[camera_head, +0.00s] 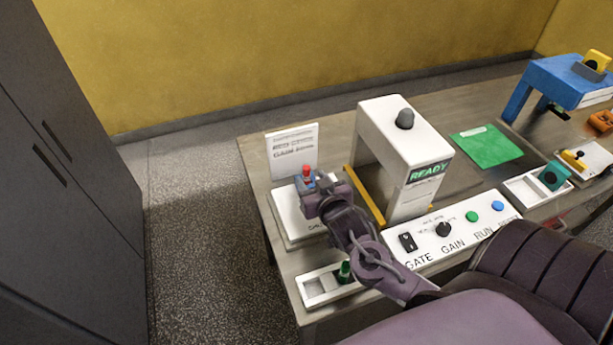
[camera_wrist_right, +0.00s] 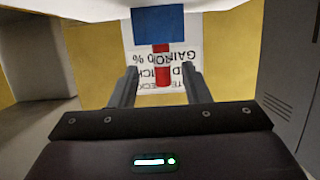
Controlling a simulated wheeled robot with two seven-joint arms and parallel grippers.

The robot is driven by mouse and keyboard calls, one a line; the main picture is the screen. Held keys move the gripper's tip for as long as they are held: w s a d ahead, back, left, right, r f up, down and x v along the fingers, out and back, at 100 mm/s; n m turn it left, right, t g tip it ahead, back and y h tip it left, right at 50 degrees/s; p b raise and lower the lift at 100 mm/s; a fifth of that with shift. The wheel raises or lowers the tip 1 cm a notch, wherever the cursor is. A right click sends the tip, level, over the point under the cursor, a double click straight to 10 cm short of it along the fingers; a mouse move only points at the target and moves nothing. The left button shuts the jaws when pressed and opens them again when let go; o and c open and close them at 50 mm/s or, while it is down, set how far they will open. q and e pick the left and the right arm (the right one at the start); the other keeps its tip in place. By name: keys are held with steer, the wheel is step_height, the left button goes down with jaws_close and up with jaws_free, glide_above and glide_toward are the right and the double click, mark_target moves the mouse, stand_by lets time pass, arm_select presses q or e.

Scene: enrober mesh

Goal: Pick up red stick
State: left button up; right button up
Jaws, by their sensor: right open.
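The red stick (camera_head: 307,170) stands upright at the left end of the table, in front of a white sign. In the right wrist view the red stick (camera_wrist_right: 161,66) shows against the printed sign, with a blue block (camera_wrist_right: 158,24) at its base end. My right gripper (camera_wrist_right: 159,72) is open, and the stick appears in the gap between its two fingers, touching neither finger visibly. How deep it sits between them I cannot tell. In the head view my right gripper (camera_head: 316,190) is right at the stick and hides part of the blue block. My left gripper is out of view.
A white sign (camera_head: 291,148) stands just behind the stick. A white machine marked READY (camera_head: 400,155) stands to the right, with a yellow rail beside it. A control panel (camera_head: 450,229) and a white tray with a green peg (camera_head: 345,270) are nearer. A green sheet (camera_head: 487,145) lies farther right.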

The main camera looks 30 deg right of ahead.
mark_target(308, 175)
steer(key=p+x, duration=0.1)
steer(key=x, duration=0.3)
steer(key=shift+w+r, duration=0.1)
steer(key=shift+r, duration=0.1)
steer(key=shift+c, duration=0.4)
jaws_close()
